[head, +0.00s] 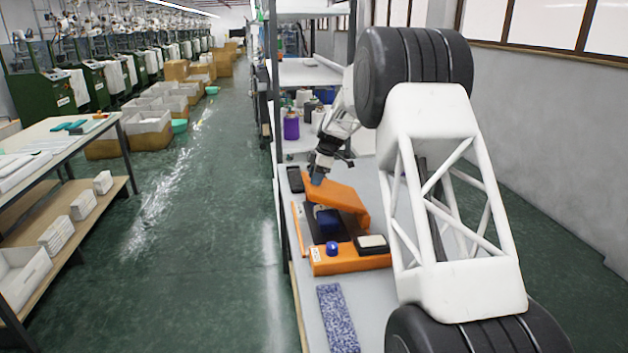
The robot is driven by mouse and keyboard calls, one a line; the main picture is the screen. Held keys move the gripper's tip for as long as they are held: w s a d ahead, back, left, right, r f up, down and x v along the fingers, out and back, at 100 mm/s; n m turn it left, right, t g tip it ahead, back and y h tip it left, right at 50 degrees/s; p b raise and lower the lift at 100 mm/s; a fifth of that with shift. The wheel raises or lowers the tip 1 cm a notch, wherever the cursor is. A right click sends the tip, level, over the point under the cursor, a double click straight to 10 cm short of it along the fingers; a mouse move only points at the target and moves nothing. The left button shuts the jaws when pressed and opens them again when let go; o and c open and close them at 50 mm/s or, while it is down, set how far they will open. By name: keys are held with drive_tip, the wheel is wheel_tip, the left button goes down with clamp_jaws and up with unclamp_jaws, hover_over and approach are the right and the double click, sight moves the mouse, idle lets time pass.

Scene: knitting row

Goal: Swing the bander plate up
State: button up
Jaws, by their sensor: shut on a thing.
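The orange bander plate (338,196) is on the grey bench at the centre of the head view, at the far end of the orange bander base (345,261). It looks raised at an angle above a dark bed, though the exact tilt is hard to tell. My gripper (317,180) points down at the plate's far left end and is shut on it; the fingertips are small and partly hidden. A blue round knob (332,248) sits on the base, with a dark blue block (328,220) between base and plate.
A black box (295,180) lies left of my gripper. A thin orange bar (299,228) runs along the bench's left edge. A blue speckled cloth (338,318) lies nearer. Yarn cones (291,126) stand on the shelf behind. A green-floored aisle (190,220) is free to the left.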

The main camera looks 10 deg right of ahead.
sight(326, 188)
drive_tip(key=shift+d+r+y, duration=0.4)
drive_tip(key=shift+d+r, duration=0.15)
drive_tip(key=shift+r, duration=0.25)
drive_tip(key=shift+d, duration=0.1)
drive_tip(key=shift+d+r+y, duration=0.8)
drive_tip(key=shift+d+r, duration=0.3)
drive_tip(key=shift+d, duration=0.2)
drive_tip(key=shift+d+r+y, duration=0.4)
drive_tip(key=shift+d+r, duration=0.05)
drive_tip(key=shift+d, duration=0.25)
drive_tip(key=shift+d+r+y, duration=0.4)
drive_tip(key=shift+d, duration=0.35)
drive_tip(key=shift+d+r+y, duration=0.35)
drive_tip(key=shift+d+y, duration=0.05)
drive_tip(key=shift+d, duration=0.3)
drive_tip(key=shift+d+r+y, duration=0.3)
drive_tip(key=shift+d+y, duration=0.1)
drive_tip(key=shift+d, duration=0.3)
